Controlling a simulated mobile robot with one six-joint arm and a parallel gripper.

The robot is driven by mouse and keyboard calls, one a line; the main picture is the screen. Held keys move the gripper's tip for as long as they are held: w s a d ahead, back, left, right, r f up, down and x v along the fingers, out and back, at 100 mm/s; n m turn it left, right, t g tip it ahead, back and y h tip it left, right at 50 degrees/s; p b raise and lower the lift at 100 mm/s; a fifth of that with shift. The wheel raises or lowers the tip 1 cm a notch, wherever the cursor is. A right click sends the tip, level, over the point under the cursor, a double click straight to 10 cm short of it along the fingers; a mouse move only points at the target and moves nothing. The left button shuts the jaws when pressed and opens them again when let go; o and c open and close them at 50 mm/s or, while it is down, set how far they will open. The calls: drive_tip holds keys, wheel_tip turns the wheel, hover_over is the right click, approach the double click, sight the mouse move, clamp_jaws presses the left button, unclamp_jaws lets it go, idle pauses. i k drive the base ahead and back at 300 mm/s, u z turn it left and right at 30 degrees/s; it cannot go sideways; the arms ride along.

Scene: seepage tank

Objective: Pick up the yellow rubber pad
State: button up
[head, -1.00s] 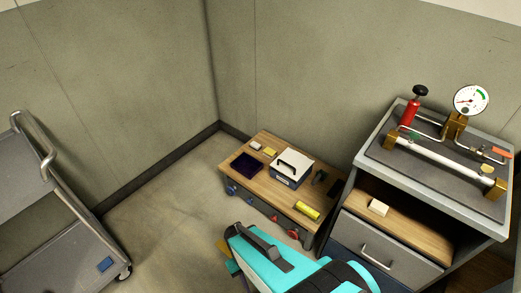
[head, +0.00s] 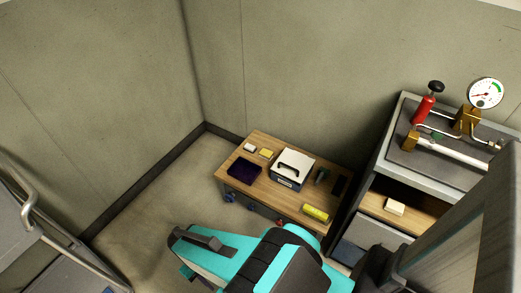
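A small flat yellow pad (head: 266,153) lies on the wooden top of a low bench (head: 262,190), near its back left edge. It sits between a small whitish block (head: 250,147) and a white-topped box with a black handle (head: 292,166). A yellow cylinder (head: 316,213) lies at the bench's front right. My teal arm crosses the bottom of the view, in front of the bench and apart from the pad. Only a small part of my gripper (head: 187,272) shows at the arm's left end. Its fingers are mostly hidden, so I cannot see their opening.
A dark open tray (head: 244,170) lies on the bench's left. A grey cabinet (head: 372,192) with a gauge (head: 486,93), red cylinder (head: 424,108) and pipes stands at right. A metal cart (head: 30,235) stands at left. Bare floor lies between cart and bench.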

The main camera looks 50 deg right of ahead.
sight(266, 153)
drive_tip(key=z, duration=0.15)
drive_tip(key=i, duration=0.85)
drive_tip(key=z, duration=0.3)
